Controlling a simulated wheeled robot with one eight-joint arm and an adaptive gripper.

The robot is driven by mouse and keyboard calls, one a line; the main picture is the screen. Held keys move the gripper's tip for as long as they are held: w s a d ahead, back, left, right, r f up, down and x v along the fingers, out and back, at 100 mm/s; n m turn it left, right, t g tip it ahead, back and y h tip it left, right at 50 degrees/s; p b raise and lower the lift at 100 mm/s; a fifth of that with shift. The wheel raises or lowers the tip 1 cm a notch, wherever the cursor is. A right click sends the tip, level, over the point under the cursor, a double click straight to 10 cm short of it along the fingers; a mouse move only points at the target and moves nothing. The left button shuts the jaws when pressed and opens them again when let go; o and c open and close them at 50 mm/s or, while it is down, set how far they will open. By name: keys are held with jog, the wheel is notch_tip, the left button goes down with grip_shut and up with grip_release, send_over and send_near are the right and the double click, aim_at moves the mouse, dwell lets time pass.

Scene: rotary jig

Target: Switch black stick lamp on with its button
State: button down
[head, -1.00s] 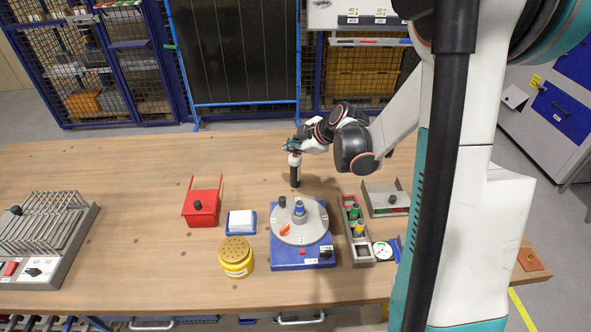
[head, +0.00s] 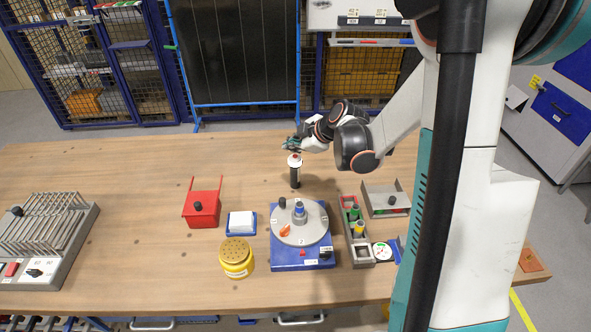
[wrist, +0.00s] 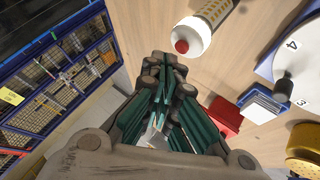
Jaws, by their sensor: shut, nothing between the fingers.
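The black stick lamp (head: 295,174) stands upright on the table behind the rotary jig, with a black lower body and a white top. In the wrist view the lamp (wrist: 202,30) shows a white end with a red button (wrist: 181,46) and a panel of yellow dots. I cannot tell whether it is lit. My gripper (head: 291,145) is shut and empty, just above the lamp's top and apart from it. In the wrist view my gripper (wrist: 165,68) has its green fingers together, left of and below the red button.
The rotary jig (head: 275,255) stands in front of the lamp. A red box (head: 202,213), a blue-edged white block (head: 240,222) and a yellow canister (head: 236,262) stand to its left. The table left of the lamp is clear.

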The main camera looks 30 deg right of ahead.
notch_tip(320, 180, up, 6)
jog(key=p, duration=0.4)
dwell(0.4)
dwell(2.0)
